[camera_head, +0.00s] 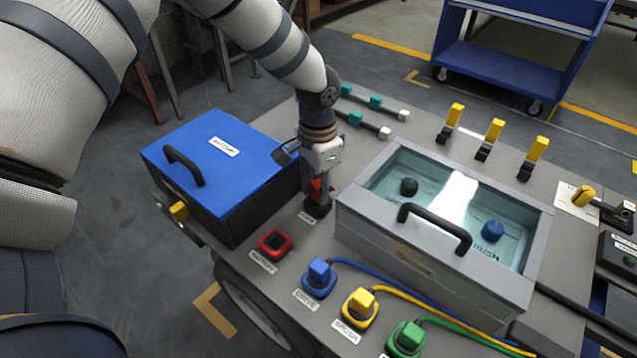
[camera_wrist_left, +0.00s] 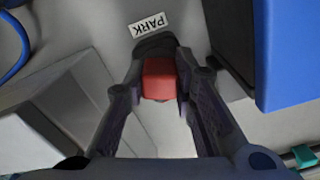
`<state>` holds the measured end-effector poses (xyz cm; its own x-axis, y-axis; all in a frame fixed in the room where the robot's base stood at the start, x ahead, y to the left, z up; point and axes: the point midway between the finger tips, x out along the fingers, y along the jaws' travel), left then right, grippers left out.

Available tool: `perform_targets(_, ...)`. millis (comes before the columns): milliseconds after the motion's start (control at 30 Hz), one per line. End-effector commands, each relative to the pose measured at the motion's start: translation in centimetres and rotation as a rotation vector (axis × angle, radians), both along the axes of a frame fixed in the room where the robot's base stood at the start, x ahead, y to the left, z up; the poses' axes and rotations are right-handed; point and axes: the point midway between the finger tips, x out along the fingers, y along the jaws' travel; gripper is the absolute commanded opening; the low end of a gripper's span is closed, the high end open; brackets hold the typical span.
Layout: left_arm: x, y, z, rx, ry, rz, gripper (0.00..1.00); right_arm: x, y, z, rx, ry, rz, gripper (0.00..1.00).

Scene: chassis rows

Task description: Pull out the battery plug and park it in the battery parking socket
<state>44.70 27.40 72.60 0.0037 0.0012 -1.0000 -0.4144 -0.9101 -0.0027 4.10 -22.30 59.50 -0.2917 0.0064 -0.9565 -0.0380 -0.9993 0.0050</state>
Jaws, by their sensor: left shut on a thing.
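The red battery plug (camera_wrist_left: 160,80) is between the fingers of my left gripper (camera_wrist_left: 160,92), which is shut on it. In the head view, my left gripper (camera_head: 318,195) points down between the blue box and the grey tank, and a bit of the red plug (camera_head: 315,186) shows at its fingers. The dark parking socket (camera_wrist_left: 157,43) with the PARK label (camera_wrist_left: 150,24) lies directly at the plug; I cannot tell whether the plug is fully seated. The red battery socket (camera_head: 276,242) stands empty nearer the front edge. My right gripper is not in view.
A blue battery box (camera_head: 220,150) stands close left of the gripper, a grey tank (camera_head: 400,245) with a black handle close right. Blue (camera_head: 319,278), yellow (camera_head: 360,308) and green (camera_head: 406,338) plugs with cables sit along the front. Yellow-capped switches (camera_head: 493,130) stand behind the tank.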

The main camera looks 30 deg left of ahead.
Motion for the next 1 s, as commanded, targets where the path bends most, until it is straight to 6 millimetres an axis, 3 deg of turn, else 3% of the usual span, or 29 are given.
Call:
perform_targets(100, 0.0, 0.0, -0.4, 0.0, 0.001, 0.0, 0.0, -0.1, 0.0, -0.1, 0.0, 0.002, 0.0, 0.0)
perform_targets(133, 0.0, 0.0, -0.4, 0.0, 0.001, 0.0, 0.27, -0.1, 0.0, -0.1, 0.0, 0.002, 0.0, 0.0)
perform_targets(233, 0.0, 0.0, -0.3, 0.0, 0.0, 0.0, 0.48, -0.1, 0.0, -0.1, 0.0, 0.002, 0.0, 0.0)
perform_targets(567, 0.1, 0.0, 0.1, 0.0, -0.002, 0.0, 0.48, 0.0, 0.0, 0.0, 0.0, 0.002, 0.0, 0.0)
perform_targets(1000, 0.0, 0.0, 10.2, 0.001, -0.004, 0.0, 0.48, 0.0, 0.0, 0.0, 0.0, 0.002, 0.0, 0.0)
